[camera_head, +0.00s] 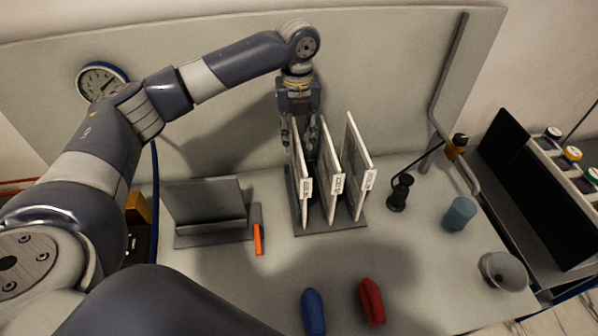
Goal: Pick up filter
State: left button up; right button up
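Three flat filters with white frames and small labels stand upright side by side in a grey slotted rack (345,226): the left filter (304,192), the middle filter (332,186) and the right filter (362,180). My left gripper (301,134) points down at the top back end of the left filter. Its fingers are spread, one on each side of that filter's top, with a gap showing. The far part of the filter is partly hidden, and I cannot tell whether a finger touches it. My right gripper is not in view.
A grey angled stand (208,212) with an orange-handled item (259,239) is left of the rack. A black item (400,192), blue cup (460,214) and bowl (503,271) stand right. Blue (313,312) and red (372,302) objects lie in front. A panel (400,80) rises behind.

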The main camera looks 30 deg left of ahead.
aim_at(299, 144)
pick_arm(q)
notch_tip(299, 144, down, 4)
jog(key=shift+w+f+p, duration=0.1)
jog(key=shift+w+p, duration=0.05)
jog(key=shift+p, duration=1)
jog(key=shift+f, duration=0.7)
grip_shut()
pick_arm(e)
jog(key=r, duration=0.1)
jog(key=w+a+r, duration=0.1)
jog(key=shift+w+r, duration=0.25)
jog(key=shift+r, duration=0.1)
pick_arm(q)
jog(key=shift+d, duration=0.1)
